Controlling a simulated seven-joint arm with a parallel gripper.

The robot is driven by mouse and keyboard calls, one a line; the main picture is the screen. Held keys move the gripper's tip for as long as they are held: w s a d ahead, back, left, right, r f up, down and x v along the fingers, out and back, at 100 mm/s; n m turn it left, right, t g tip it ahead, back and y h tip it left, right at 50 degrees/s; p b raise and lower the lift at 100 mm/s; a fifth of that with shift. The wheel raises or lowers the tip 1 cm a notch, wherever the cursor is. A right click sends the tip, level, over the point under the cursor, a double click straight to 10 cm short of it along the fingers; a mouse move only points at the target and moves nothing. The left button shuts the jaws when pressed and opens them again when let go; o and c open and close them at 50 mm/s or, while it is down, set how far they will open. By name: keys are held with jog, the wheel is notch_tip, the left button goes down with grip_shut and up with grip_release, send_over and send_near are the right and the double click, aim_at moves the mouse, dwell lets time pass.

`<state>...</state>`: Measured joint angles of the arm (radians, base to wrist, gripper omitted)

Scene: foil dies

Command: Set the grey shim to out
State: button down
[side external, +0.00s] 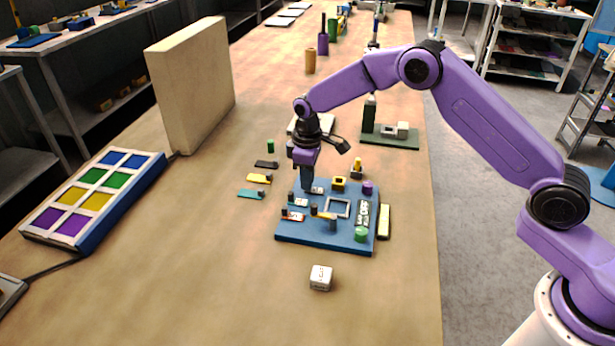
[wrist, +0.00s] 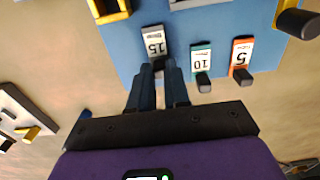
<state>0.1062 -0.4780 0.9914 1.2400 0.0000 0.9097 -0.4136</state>
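The grey shim (wrist: 154,42), a small grey tag marked 15 with a dark knob, lies at the edge of the blue base (wrist: 125,45). In the side external view the grey shim (side external: 319,190) shows only in part beside my fingers. My gripper (wrist: 159,72) points down at it, and its two fingers stand close together on either side of the knob, seemingly pinching it. In the side view my gripper (side external: 307,187) is low at the base's far left edge. A teal shim (wrist: 202,60) marked 10 and an orange shim (wrist: 242,52) marked 5 lie alongside.
Loose yellow (side external: 259,179) and teal (side external: 250,194) pieces lie left. A white cube (side external: 321,277) stands in front.

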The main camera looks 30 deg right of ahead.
aim_at(294, 188)
jog(key=shift+w+a, duration=1.2)
jog(key=shift+r, duration=0.1)
jog(key=c, duration=1.1)
grip_release()
jog(key=shift+w, duration=0.1)
notch_tip(294, 188, up, 17)
jog(key=shift+r, duration=0.2)
